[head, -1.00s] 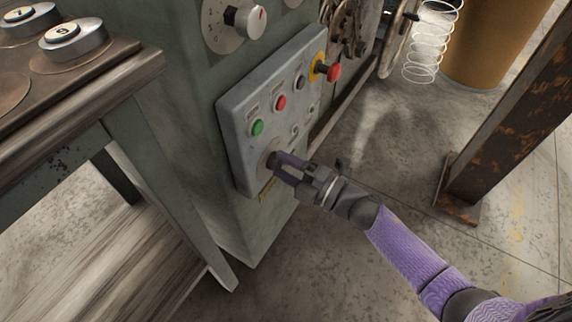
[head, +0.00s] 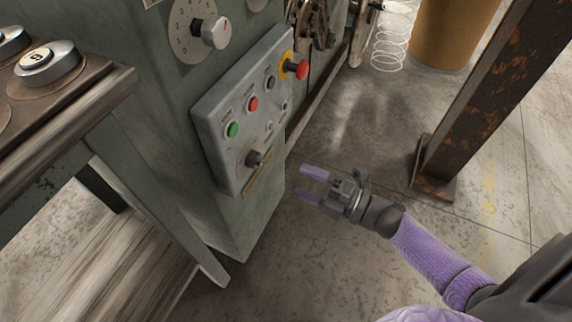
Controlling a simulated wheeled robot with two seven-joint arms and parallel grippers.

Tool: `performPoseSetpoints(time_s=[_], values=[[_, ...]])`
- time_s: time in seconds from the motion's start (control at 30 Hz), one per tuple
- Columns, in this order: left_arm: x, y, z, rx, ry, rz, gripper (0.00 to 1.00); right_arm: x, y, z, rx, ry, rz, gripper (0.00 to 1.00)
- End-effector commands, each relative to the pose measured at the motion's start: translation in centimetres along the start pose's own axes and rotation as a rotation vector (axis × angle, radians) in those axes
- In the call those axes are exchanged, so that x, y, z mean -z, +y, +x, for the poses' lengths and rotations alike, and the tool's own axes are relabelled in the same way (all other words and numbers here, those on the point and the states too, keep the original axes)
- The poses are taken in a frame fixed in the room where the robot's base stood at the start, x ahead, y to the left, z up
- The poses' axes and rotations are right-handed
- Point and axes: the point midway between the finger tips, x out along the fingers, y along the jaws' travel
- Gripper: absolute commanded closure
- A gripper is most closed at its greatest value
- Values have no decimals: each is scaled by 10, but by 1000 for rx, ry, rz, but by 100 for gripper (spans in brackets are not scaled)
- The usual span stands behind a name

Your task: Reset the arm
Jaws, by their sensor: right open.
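My right gripper (head: 306,183) is open and empty, with its two purple fingers pointing left toward the machine. It hangs in the air to the right of the grey control panel (head: 212,112), apart from it. A dark knob (head: 254,158) sits at the bottom of the panel, uncovered. The panel also carries a green button (head: 232,130), a red button (head: 252,104), a dark button (head: 270,83) and a red mushroom button (head: 302,69) on a yellow base. My left gripper is not in view.
A wooden-topped bench (head: 75,105) with round numbered metal pieces stands at the left. A large dial (head: 213,32) is above the panel. A rusty steel post (head: 480,100) stands at the right, near my right arm. A wire coil (head: 391,40) hangs at the back. Open floor lies between.

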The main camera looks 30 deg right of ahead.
Motion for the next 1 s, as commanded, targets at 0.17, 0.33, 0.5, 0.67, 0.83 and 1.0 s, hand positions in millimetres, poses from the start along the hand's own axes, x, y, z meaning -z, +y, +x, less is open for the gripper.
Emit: performPoseSetpoints(time_s=[0.17,0.33,0.5,0.67,0.83,1.0], values=[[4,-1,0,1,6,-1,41,0,0,-4,-1,0,0,12],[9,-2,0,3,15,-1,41,0,0,-4,-1,0,0,12],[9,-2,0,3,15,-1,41,-3,-8,-7,14,-31,32,12],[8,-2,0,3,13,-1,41,-20,-106,-62,212,-416,401,12],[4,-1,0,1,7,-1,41,21,-231,-182,512,-961,847,12],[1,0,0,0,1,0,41,99,-288,-288,757,-1380,1099,12]])
